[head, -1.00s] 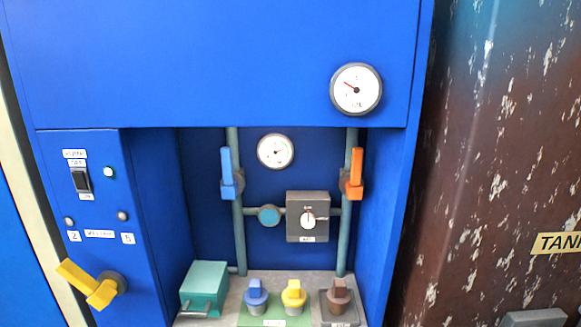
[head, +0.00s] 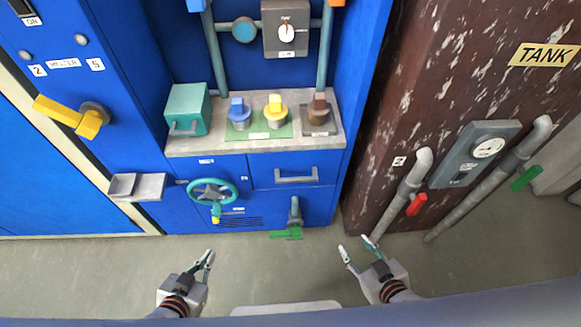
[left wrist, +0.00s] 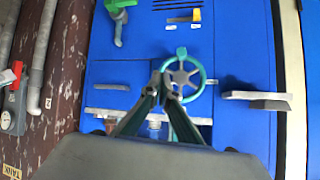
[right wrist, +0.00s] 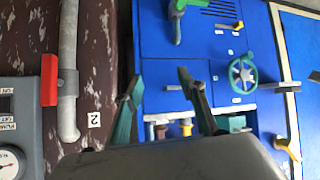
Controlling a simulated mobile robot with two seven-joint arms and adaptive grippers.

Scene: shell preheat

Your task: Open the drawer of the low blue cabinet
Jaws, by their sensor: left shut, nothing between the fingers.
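The low blue cabinet's drawer (head: 261,172) is closed, flush below the grey counter, right of the teal handwheel. Its grey bar handle (head: 296,178) is on the front. The drawer (left wrist: 115,72) and handle (left wrist: 112,86) also appear, upside down, in the left wrist view. My left gripper (head: 208,258) is shut and empty, in front of and below the cabinet in the head view. My right gripper (head: 356,249) is open and empty, further right near the brown tank's foot. The right wrist view shows its fingers (right wrist: 157,86) spread, with the blue front beyond.
The teal handwheel (head: 213,191) is left of the drawer, and a green-handled valve (head: 294,222) is below it. A grey ledge (head: 137,187) juts out at left. Pipes with a red lever (head: 417,204) stand by the tank (head: 385,130). Floor (head: 270,262) between my grippers looks clear.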

